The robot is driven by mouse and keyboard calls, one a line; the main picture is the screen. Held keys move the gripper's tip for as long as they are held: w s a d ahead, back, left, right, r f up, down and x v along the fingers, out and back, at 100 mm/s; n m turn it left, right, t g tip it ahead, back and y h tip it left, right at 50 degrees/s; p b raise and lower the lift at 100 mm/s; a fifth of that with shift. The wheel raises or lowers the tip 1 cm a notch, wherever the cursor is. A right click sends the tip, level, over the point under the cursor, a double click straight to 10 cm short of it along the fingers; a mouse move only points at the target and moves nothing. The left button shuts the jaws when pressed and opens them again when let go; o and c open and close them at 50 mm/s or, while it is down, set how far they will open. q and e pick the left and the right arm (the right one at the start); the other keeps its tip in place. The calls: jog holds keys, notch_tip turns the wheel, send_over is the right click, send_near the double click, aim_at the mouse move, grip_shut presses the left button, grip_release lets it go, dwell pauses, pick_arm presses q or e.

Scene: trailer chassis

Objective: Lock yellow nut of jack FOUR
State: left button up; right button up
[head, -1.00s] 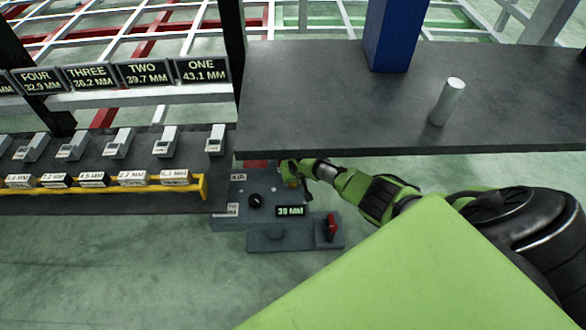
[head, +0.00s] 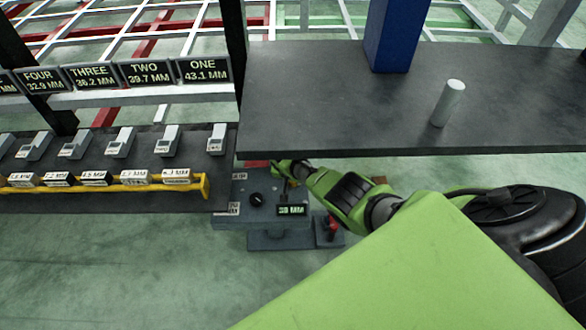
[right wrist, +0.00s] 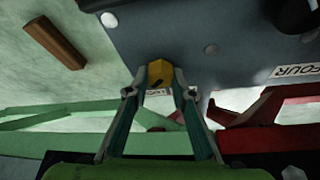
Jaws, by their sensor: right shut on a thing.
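The yellow nut (right wrist: 159,71) sits on the grey panel of jack FOUR in the right wrist view, with a dark slot or mark on it. The jack body (head: 233,222) stands below the dark bench in the head view, and its display (head: 291,210) appears to read 39 MM. A FOUR label (right wrist: 298,71) shows on the panel. My right gripper (right wrist: 158,84) has its two fingertips closed around the sides of the nut. In the head view the right gripper (head: 283,169) is at the jack's top right and hides the nut. My left gripper is not in view.
A dark bench (head: 340,130) with a blue post (head: 395,35) and a grey cylinder (head: 448,102) overhangs the jack. A red handle (head: 333,226) is beside the jack, close to my right arm. A shelf with labelled blocks and a yellow rail (head: 190,189) lies left.

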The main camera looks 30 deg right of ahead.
jog(key=shift+s+f, duration=0.1)
jog(key=o, duration=1.1)
jog(key=shift+o, duration=0.2)
jog(key=shift+a, duration=0.1)
jog(key=v, duration=1.2)
